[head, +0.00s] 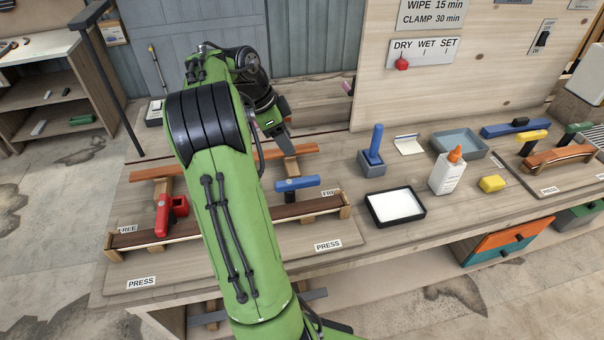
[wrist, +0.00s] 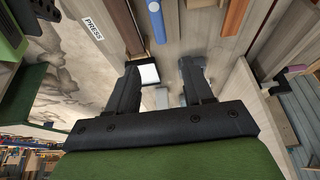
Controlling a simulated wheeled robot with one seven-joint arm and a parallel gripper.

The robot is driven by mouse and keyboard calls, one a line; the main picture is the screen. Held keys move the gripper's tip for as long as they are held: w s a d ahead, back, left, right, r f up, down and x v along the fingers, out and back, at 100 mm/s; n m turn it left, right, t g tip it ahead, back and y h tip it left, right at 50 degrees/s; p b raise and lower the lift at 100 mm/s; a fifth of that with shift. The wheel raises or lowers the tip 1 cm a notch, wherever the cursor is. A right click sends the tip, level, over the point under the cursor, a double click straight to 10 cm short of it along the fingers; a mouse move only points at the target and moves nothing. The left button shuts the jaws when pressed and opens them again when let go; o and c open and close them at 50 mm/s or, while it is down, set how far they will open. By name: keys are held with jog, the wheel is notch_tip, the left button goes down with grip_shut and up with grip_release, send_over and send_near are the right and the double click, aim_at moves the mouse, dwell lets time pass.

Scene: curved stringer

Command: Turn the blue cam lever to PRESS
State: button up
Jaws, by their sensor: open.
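The blue cam lever (head: 297,183) lies roughly level on the right half of the clamping board, its handle pointing right near a FREE label (head: 330,193). A PRESS label (head: 328,245) is at the board's front right edge. In the wrist view, a blue bar that looks like the lever (wrist: 156,20) shows at the top, beyond the fingers, with a PRESS label (wrist: 93,28) to its left. My gripper (head: 286,143) is behind and above the lever, apart from it. In the wrist view my gripper (wrist: 162,68) is open, with nothing between its fingers.
A red cam lever (head: 165,213) stands on the board's left half. A long dark curved strip (head: 240,222) runs along the front. To the right are a white-filled black tray (head: 394,206), a blue-handled block (head: 373,158) and a glue bottle (head: 447,173). My green arm hides the board's middle.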

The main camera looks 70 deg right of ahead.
aim_at(309, 178)
jog(key=b+x, duration=0.5)
jog(key=x, duration=1)
jog(key=shift+f, duration=0.2)
grip_shut()
jog(key=shift+r, duration=0.1)
